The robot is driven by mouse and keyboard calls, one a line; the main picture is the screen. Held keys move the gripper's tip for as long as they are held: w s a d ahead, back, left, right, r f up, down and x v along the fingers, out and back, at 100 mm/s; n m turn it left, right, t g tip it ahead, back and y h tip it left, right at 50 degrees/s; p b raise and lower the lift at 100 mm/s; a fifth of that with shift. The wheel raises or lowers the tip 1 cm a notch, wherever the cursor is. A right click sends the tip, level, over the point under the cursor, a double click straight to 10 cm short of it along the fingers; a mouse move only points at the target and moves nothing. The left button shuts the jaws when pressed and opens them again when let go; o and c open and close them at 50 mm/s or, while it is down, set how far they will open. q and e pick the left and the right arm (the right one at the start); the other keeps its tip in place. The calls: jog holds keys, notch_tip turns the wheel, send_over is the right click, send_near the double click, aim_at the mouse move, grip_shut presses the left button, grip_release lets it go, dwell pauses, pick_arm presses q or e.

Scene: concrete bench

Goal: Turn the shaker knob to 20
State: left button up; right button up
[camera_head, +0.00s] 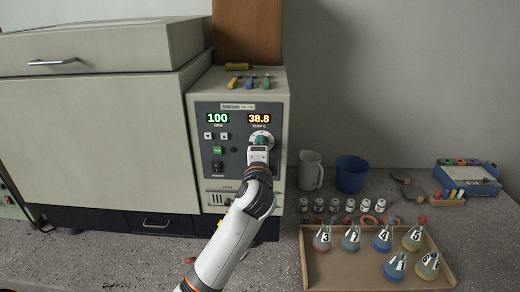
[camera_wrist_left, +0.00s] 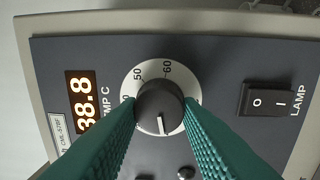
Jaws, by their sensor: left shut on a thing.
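The shaker (camera_head: 238,153) has a dark control panel with a green RPM display (camera_head: 217,118) reading 100 and an orange TEMP C display (camera_head: 260,118) reading 38.8. Below the orange display is the round knob (camera_wrist_left: 158,106), dark on a white dial with numbers; 50 and 60 are readable in the left wrist view. The knob's white pointer line points toward the bottom of that view; the numbers there are hidden by the fingers. My left gripper (camera_head: 261,146) is shut on the knob, one green ribbed finger on each side. My right gripper is not in view.
Beside the knob is a LAMP rocker switch (camera_wrist_left: 268,100). Right of the shaker stand a clear jug (camera_head: 311,171), a blue cup (camera_head: 351,174), several small vials and a tray (camera_head: 335,274) of numbered flasks.

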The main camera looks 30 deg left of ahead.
pick_arm(q)
jog(key=shift+f, duration=0.1)
jog(key=o, duration=1)
jog(key=shift+c, duration=0.2)
jog(key=b+v, duration=0.2)
jog(key=v, duration=1)
